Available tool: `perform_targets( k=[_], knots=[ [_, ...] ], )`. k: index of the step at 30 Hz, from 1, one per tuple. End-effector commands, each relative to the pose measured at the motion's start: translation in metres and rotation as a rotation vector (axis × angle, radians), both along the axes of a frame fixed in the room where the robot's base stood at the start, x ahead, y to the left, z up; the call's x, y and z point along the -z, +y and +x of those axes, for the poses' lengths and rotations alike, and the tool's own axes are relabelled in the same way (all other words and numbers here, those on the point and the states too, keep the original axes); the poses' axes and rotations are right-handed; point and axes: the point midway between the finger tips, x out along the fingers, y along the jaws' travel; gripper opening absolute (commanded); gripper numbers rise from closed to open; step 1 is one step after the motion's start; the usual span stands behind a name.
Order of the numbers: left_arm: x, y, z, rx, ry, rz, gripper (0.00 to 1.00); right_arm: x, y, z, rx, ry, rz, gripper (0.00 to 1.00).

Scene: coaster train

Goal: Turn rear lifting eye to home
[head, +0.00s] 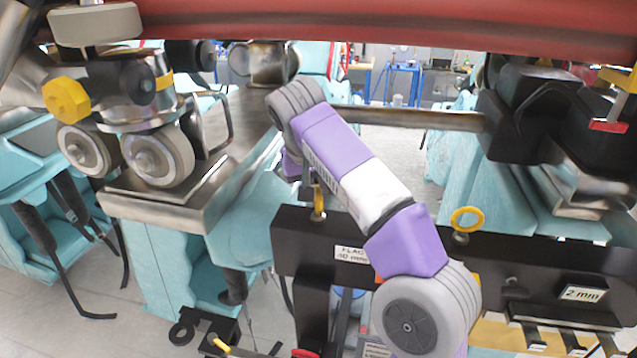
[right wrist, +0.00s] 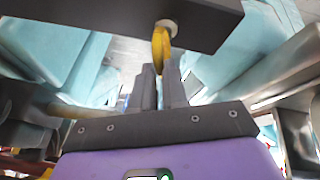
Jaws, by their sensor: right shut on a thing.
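Two yellow lifting eyes stand on top of a black beam marked with a flag label. One eye (head: 319,203) is at the beam's left part and looks narrow, almost edge-on, in the head view. It also shows in the right wrist view (right wrist: 161,47), on the dark beam. The other eye (head: 467,218) is farther right and shows its open ring. My right gripper (right wrist: 161,76) is shut on the left eye, with its fingers either side of the yellow ring. In the head view my right arm mostly hides this gripper. My left gripper is not in view.
The black beam (head: 520,262) carries a 2 mm label (head: 582,293) at right. A steel wheeled trolley (head: 150,150) stands at left on a metal ledge. A red beam (head: 400,27) crosses overhead. Teal supports (head: 175,265) flank the space, and a steel bar (head: 410,119) spans behind my arm.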

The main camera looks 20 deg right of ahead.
Motion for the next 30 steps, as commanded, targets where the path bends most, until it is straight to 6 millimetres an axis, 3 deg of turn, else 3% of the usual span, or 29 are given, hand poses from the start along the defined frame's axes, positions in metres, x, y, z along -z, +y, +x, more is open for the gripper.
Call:
perform_targets(
  k=[15,30],
  knots=[
    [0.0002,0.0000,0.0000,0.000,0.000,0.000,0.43,0.0021,0.0041,0.0043,0.380,0.005,0.000,0.00],
    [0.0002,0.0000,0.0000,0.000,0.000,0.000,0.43,0.0023,0.0042,0.0048,0.474,0.007,0.001,0.00]
  ],
)
